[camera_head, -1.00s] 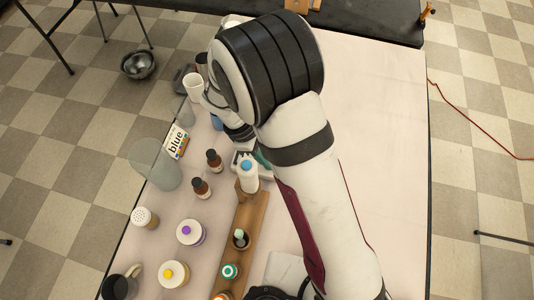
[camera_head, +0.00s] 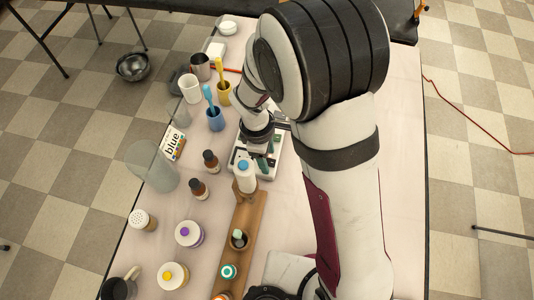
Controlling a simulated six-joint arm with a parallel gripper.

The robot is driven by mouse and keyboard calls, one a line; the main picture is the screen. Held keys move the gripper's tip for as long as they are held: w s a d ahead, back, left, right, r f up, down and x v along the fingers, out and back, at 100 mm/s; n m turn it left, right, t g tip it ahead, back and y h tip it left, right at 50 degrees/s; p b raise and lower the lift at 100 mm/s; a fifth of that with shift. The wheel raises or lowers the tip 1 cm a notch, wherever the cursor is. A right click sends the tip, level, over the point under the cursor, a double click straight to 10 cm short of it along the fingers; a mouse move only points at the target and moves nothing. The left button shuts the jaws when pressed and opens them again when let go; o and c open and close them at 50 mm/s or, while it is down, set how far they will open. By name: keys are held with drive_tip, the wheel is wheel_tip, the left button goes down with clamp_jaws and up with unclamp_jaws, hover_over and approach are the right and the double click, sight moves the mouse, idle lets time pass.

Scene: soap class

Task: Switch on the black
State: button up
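My gripper (camera_head: 262,155) is low over a white flat device (camera_head: 274,162) near the middle of the view. Its dark fingers point down at the device and are too small and partly covered to show their opening. Small dark green parts show on the device beside the fingers; I cannot tell if they touch. No black switch can be made out clearly. A dark object (camera_head: 175,77), partly hidden behind a white cup (camera_head: 190,88), stands at the table's left edge.
Two brown bottles (camera_head: 198,189), a blue cup (camera_head: 215,121) and a yellow cup (camera_head: 223,96) stand to the left. The table's right side is clear beyond my arm.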

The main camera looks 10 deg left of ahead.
wheel_tip(320, 180, up, 16)
drive_tip(key=a, duration=0.2)
drive_tip(key=shift+f, duration=0.15)
idle(0.4)
drive_tip(key=s+d+r+m+y, duration=0.2)
drive_tip(key=s+d+m, duration=1.2)
drive_tip(key=m, duration=0.9)
drive_tip(key=shift+s+d+m+y, duration=0.35)
drive_tip(key=shift+d+y, duration=0.35)
drive_tip(key=shift+d, duration=0.2)
drive_tip(key=shift+r, duration=0.1)
